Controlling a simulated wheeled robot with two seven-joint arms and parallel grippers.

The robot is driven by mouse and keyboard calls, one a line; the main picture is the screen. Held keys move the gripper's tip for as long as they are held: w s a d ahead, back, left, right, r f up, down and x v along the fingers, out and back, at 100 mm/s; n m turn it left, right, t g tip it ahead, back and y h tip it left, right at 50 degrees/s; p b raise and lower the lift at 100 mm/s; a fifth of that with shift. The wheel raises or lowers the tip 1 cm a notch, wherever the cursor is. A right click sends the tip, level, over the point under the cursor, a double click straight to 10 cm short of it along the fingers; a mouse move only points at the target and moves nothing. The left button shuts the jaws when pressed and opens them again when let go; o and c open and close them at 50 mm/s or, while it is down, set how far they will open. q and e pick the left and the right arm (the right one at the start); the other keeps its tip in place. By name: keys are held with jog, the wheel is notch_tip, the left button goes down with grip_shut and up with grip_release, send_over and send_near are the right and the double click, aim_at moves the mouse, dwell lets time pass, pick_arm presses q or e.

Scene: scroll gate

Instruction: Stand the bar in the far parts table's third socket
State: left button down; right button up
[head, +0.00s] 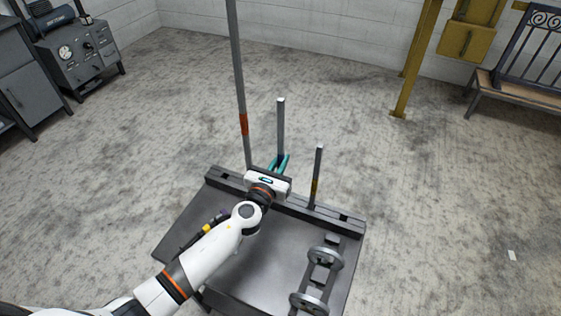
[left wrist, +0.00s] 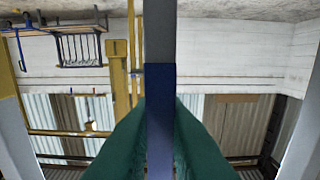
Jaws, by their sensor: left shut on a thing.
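My left gripper (head: 279,165), with teal fingers, is shut on a grey bar (head: 281,128) behind the table's far edge region. The bar stands about upright; its lower end is hidden behind my gripper and wrist, so I cannot tell whether it sits in a socket. In the left wrist view the bar (left wrist: 160,40) runs between the teal fingers and has a blue band. The parts table (head: 185,235) carries a dark socket rail (head: 330,216) along its far side, with an open hole near each end. My right gripper is not in view.
A tall bar with a red band (head: 240,90) stands at the rail left of my gripper. A shorter bar with a yellow band (head: 317,175) stands right of it. A grey part with round discs (head: 317,280) lies on the table's right. The floor beyond is clear.

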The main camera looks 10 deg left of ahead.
pick_arm(q)
jog(key=c, duration=1.4)
grip_release()
jog(key=shift+o, duration=0.2)
jog(key=shift+f, duration=0.15)
jog(key=s+a, duration=0.2)
jog(key=s, duration=0.9)
jog(key=shift+s+a, duration=0.15)
jog(key=shift+s, duration=0.25)
